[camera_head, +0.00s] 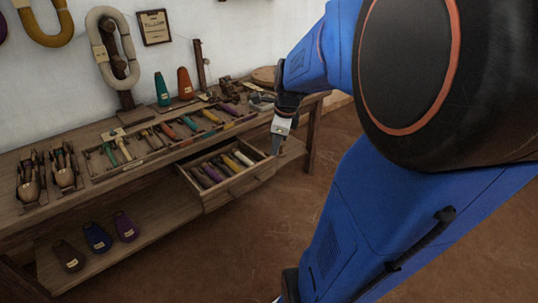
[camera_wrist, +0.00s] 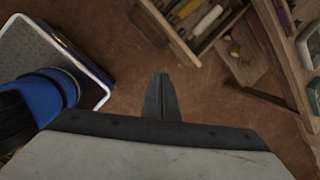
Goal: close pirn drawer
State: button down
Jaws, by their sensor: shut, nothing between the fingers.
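The pirn drawer (camera_head: 244,184) stands pulled out from under the wooden table in the head view. It holds several pirns in purple, yellow, white and dark colours. In the wrist view the drawer (camera_wrist: 184,47) shows at the top, with its front board crossing at a slant and a white and a yellow pirn inside. My gripper (camera_head: 276,151) is shut and empty, pointing down just off the right end of the drawer front in the head view. In the wrist view its joined fingertips (camera_wrist: 161,78) are over the bare floor, apart from the drawer front. Whether it touches the drawer cannot be told from the head view.
The table (camera_head: 95,184) carries a tray of coloured tools (camera_head: 167,140), a green cone (camera_head: 162,89) and an orange cone (camera_head: 185,83). The brown floor (camera_head: 235,255) before the drawer is clear.

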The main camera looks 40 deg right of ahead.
jog(key=w+d+f+m, duration=0.2)
jog(key=d+m, duration=0.5)
jog(key=w+f, duration=0.6)
jog(key=f, duration=0.4)
jog(key=shift+m, duration=0.3)
jog(key=shift+w+d, duration=0.1)
